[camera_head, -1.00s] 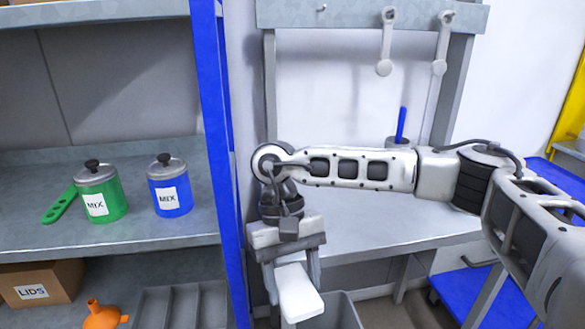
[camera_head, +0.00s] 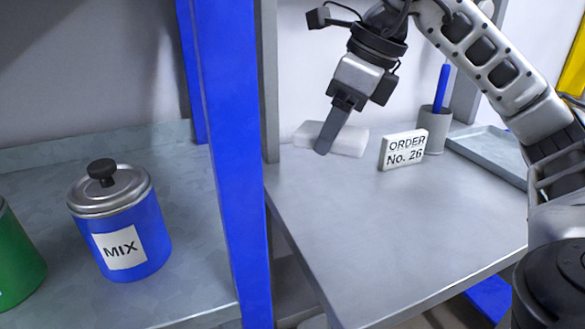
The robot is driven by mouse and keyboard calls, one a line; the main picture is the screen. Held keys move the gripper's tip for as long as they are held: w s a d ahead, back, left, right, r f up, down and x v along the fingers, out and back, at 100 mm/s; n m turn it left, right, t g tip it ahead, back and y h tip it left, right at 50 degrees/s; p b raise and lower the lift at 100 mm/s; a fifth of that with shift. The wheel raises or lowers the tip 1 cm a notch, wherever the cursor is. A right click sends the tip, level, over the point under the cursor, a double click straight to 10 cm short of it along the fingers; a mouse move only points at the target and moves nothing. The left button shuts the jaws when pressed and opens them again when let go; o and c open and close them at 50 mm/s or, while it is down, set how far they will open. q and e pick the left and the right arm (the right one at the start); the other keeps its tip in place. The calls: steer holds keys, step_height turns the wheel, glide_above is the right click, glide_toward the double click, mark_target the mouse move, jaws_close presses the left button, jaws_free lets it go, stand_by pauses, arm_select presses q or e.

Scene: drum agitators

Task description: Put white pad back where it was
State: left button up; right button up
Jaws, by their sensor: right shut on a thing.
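The white pad (camera_head: 350,142) is a pale block at the back left of the grey workbench (camera_head: 400,220). My right gripper (camera_head: 327,145) comes down from above and is shut on the pad. A finger covers part of the pad's front face. I cannot tell whether the pad's underside touches the bench top. My left gripper is not in view.
An "ORDER No. 26" sign (camera_head: 403,150) stands right of the pad. Behind it is a grey cup (camera_head: 435,128) with a blue stick, then a grey tray (camera_head: 492,150). A blue post (camera_head: 232,170) separates the bench from the shelf with a blue MIX can (camera_head: 127,235). The bench front is clear.

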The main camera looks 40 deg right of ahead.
steer(key=w+d+f, duration=0.4)
steer(key=w, duration=0.4)
glide_toward(304, 171)
steer(key=shift+w+a+f, duration=0.65)
steer(key=shift+a+f, duration=0.15)
steer(key=shift+f, duration=0.05)
steer(key=f, duration=0.2)
steer(key=w+f, duration=0.1)
steer(key=shift+d+f, duration=0.3)
steer(key=shift+f, duration=0.3)
